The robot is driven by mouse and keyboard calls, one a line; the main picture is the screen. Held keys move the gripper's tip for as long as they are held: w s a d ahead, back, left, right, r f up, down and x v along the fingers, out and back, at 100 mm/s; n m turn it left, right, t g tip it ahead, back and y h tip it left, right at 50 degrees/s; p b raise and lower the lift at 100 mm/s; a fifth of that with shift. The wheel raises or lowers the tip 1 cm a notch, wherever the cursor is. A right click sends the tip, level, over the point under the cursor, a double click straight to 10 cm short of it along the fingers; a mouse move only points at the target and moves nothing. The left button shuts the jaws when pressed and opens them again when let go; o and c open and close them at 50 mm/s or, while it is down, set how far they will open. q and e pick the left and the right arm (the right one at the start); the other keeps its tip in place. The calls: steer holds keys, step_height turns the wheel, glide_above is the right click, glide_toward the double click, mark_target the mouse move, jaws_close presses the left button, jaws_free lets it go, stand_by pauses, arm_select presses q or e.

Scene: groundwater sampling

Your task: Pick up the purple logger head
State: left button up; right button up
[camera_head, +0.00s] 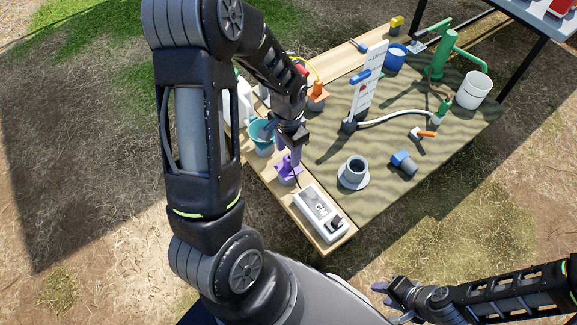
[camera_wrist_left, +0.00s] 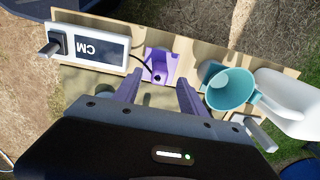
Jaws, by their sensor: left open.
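The purple logger head (camera_head: 288,170) stands on the wooden board at the table's near-left edge, behind the white CM box. In the left wrist view the purple logger head (camera_wrist_left: 159,66) shows just beyond and between my open fingertips. My left gripper (camera_head: 287,148) points down above it, and in the wrist view its two purple fingers (camera_wrist_left: 157,85) are apart with nothing between them. I cannot tell whether they touch the head. A dark cable runs beside the head. My right gripper (camera_head: 384,293) is low at the right, off the table; its jaw state is unclear.
White jugs (camera_wrist_left: 290,100) are beyond the funnel. A grey cup (camera_head: 354,170) and a blue fitting (camera_head: 404,163) stand on the cloth (camera_head: 440,135).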

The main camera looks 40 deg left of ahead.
mark_target(289, 157)
arm_select(q)
step_height(289, 157, down, 4)
steer(key=shift+f+b, duration=0.1)
steer(key=shift+b, duration=0.35)
jaws_close()
stand_by(0.6)
